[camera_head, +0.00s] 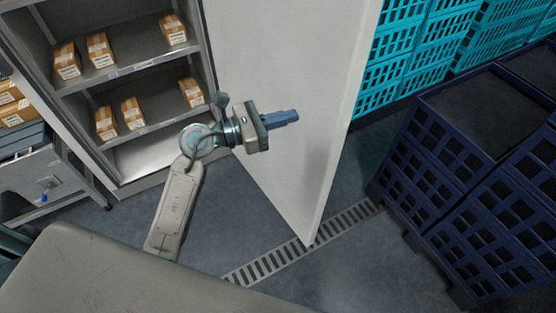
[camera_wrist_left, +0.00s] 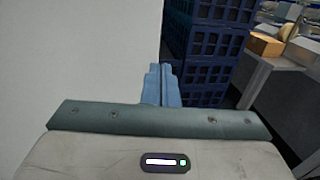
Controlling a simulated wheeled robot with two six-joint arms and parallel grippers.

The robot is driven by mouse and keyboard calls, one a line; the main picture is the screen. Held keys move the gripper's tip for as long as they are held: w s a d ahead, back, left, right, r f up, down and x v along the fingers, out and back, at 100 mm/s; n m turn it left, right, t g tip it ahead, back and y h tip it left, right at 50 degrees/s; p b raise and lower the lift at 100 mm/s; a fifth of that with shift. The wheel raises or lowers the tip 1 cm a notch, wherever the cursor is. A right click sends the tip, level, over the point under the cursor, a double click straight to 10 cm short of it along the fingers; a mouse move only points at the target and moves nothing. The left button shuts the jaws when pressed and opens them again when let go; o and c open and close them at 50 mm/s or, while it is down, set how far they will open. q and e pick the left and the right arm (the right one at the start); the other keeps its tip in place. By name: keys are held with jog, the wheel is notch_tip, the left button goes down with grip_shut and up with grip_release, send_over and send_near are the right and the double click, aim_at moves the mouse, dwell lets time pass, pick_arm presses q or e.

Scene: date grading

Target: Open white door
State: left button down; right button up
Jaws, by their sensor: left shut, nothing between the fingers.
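The white door (camera_head: 275,65) stands swung open from a grey cabinet, whose shelves hold small boxes. Its free edge points toward me, above a floor grate. My left gripper (camera_head: 292,116) is in front of the door's face, with its blue fingers shut and pointing right, nothing between them. In the left wrist view the shut fingers (camera_wrist_left: 161,84) show beside the white door (camera_wrist_left: 75,55), which fills the left side. I cannot tell whether they touch it. My right gripper is not in view.
Dark blue crates (camera_head: 470,170) stand at the right, and turquoise crates (camera_head: 425,45) stack behind the door. A grey bench (camera_head: 50,180) is at the left. A floor grate (camera_head: 300,245) crosses the open floor.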

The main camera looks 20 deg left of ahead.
pick_arm(q)
jog(key=s+d, duration=0.2)
jog(key=s, duration=0.5)
jog(key=s+d+r, duration=0.1)
jog(key=s, duration=0.7)
jog(key=shift+d, duration=0.35)
